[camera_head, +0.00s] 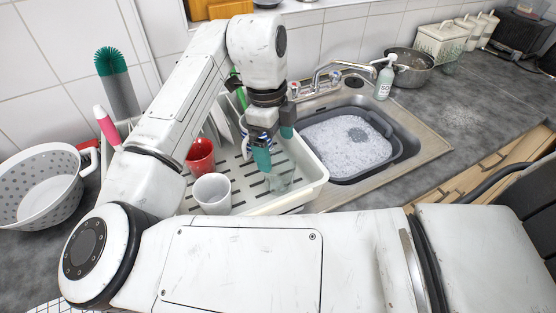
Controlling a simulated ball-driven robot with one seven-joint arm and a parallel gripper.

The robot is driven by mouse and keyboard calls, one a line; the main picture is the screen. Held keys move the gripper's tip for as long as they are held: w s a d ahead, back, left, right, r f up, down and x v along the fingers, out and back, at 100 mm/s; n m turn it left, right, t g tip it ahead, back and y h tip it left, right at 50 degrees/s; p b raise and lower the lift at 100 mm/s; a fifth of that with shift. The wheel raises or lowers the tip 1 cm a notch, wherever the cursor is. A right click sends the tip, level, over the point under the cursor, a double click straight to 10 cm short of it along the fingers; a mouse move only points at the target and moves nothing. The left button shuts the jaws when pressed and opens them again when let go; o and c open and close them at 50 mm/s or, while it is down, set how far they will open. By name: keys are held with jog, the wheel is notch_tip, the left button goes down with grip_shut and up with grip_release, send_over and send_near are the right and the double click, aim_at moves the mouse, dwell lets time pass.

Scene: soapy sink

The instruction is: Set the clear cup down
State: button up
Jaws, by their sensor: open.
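The clear cup (281,181) is in the white dish rack (312,186), just below my gripper. It is see-through and faint, so I cannot tell whether it stands upright or tilts. My gripper (275,150) is above the rack, pointing down, with its two teal fingers apart. The fingers look close to the cup's upper part; I cannot tell whether they touch it. A red mug (201,156) and a white cup (212,193) stand in the rack left of the gripper. Plates behind are partly hidden by my arm.
The sink holds a grey basin (398,134) of suds, right of the rack. A soap bottle (384,82), faucet (340,67) and metal pot (410,68) are behind it. A white colander (42,186) stands at left. The right counter is mostly clear.

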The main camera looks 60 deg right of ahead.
jog(key=r, duration=0.4)
jog(key=shift+w+r, duration=0.25)
jog(key=shift+r, duration=0.1)
dwell(0.3)
